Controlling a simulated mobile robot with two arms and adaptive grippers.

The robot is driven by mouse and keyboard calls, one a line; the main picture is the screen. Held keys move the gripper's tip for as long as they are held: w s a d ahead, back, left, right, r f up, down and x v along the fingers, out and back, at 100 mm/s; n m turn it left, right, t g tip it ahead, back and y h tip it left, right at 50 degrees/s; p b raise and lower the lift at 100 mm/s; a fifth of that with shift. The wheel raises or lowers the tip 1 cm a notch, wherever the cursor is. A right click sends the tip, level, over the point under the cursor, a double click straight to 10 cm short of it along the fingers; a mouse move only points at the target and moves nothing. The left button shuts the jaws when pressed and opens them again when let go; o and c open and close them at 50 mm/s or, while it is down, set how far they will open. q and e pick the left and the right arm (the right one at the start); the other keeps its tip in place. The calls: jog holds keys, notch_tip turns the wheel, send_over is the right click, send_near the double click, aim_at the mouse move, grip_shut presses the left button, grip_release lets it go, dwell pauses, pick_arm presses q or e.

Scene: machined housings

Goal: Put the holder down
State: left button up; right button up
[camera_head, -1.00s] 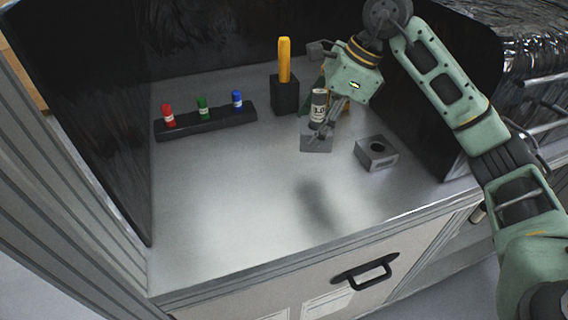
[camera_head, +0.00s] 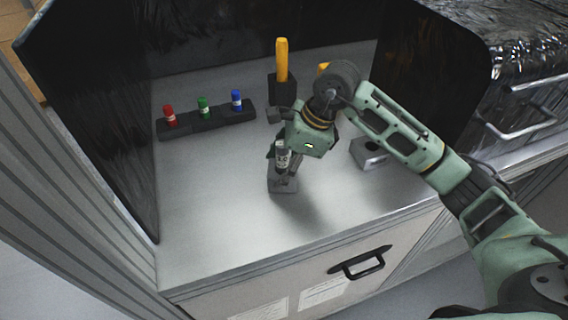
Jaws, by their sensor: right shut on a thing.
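My right gripper (camera_head: 288,172) comes down from the upper right over the bench. It is shut on the holder, a small grey block (camera_head: 281,187) with a dark grey cylinder (camera_head: 282,155) upright on it. The cylinder has a pale label. The holder looks upright and is low over the front middle of the bench top. A dark shadow lies close to its right. I cannot tell whether its base touches the bench. The fingertips are partly hidden by the gripper body and the cylinder. My left gripper is not in view.
A second grey block (camera_head: 367,154) stands to the right, partly behind my arm. A black rack (camera_head: 218,122) with red, green and blue capped pieces is at the left. A black stand (camera_head: 283,91) holds a yellow handle (camera_head: 282,58). Bench top (camera_head: 215,215) is clear front left.

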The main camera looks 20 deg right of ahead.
jog(key=shift+f, duration=0.15)
jog(key=o, duration=0.9)
jog(key=shift+o, duration=1.4)
jog(key=b+v, duration=0.3)
jog(key=v, duration=0.9)
